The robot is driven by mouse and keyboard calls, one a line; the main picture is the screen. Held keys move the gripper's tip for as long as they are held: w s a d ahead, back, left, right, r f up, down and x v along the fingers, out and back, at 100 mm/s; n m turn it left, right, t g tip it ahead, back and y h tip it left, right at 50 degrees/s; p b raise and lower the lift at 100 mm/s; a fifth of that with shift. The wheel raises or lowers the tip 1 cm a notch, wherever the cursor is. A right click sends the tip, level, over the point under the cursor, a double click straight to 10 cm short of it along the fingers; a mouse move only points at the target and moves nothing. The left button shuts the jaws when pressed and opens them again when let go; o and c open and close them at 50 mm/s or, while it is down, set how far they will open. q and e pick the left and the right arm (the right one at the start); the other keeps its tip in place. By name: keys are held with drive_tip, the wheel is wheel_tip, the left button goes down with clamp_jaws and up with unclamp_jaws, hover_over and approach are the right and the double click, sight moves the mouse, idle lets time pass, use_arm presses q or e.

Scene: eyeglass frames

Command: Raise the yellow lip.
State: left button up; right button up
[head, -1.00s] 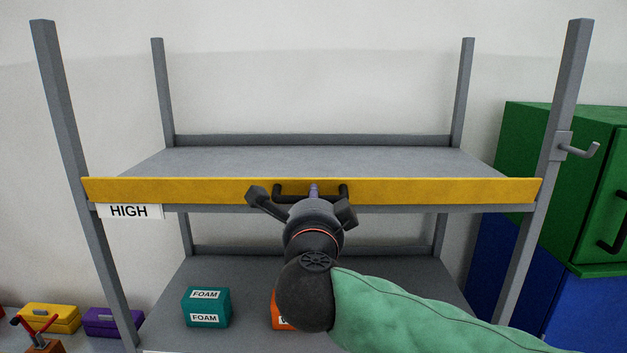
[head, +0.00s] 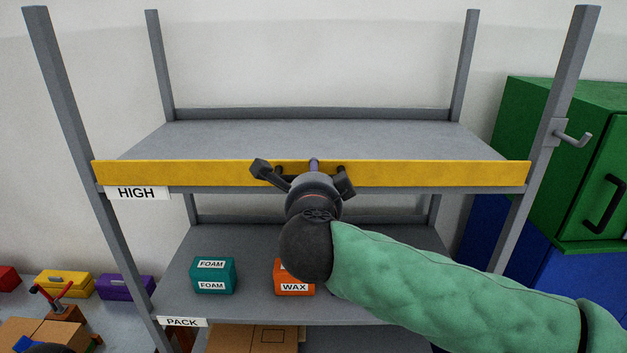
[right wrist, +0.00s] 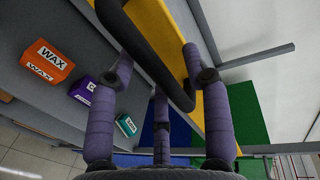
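The yellow lip (head: 430,173) runs along the front edge of the upper shelf, above the HIGH label. Its black handle (right wrist: 140,48) shows in the right wrist view and is mostly hidden behind my gripper in the head view. My right gripper (head: 303,172) is in front of the middle of the lip. In the right wrist view its purple fingers (right wrist: 160,70) are spread, with the handle bar between them. I cannot tell if any finger touches the bar.
The lower shelf holds a teal FOAM box (head: 213,276) and an orange WAX box (head: 294,280). A green cabinet (head: 560,150) stands at the right, near a hook (head: 572,136) on the rack post. The upper shelf (head: 300,140) is bare.

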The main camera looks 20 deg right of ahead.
drive_tip(key=v, duration=1.2)
idle(0.4)
